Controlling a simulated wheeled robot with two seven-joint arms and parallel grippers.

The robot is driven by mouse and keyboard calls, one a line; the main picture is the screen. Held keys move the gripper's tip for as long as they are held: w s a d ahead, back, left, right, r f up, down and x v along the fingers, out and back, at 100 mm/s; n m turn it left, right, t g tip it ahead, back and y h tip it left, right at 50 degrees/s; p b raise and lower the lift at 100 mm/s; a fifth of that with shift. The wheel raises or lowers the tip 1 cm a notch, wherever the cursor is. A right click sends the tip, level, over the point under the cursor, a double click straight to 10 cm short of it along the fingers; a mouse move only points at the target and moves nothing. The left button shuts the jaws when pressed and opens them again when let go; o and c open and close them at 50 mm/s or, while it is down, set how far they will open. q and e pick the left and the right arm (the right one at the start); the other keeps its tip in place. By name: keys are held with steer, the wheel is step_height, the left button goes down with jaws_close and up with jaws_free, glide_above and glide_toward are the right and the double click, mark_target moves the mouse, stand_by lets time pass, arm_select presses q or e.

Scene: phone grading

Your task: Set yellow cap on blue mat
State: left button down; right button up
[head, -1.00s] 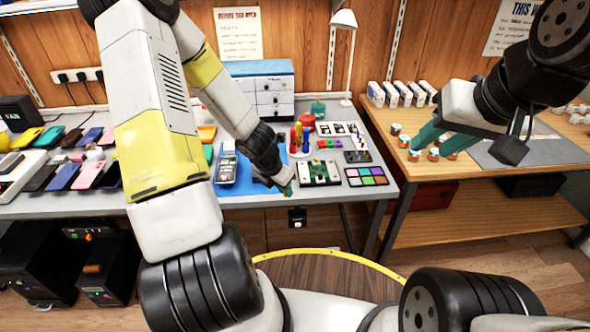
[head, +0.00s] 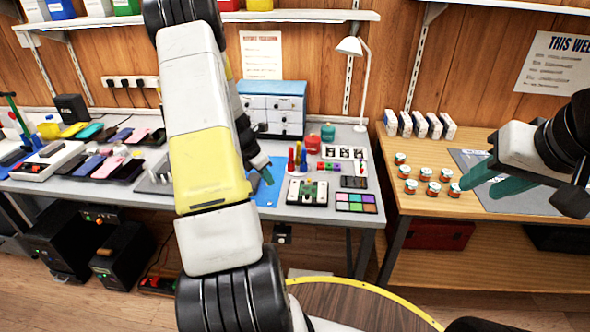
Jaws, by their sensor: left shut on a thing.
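The blue mat (head: 268,193) lies on the grey workbench and is partly hidden behind my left arm. My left gripper (head: 266,176), with dark teal fingers, is just above the mat's right part. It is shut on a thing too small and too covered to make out. I cannot pick out a yellow cap for certain. My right gripper (head: 489,178) is open, its teal fingers apart, over the wooden side table, close to the small orange-and-white jars (head: 433,189).
Red, yellow and blue upright tools (head: 298,158) stand right of the mat, near a circuit board (head: 307,193) and a colour-square tray (head: 356,203). A drawer cabinet (head: 273,108) and lamp (head: 351,47) stand behind. Several phones (head: 113,165) lie at left.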

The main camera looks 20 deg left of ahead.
arm_select(q)
steer(key=shift+f, duration=3.7)
steer(key=shift+f, duration=0.4)
steer(key=c, duration=1.3)
jaws_free()
steer(key=o, duration=0.4)
steer(key=shift+r, duration=0.7)
steer(key=shift+r, duration=3.4)
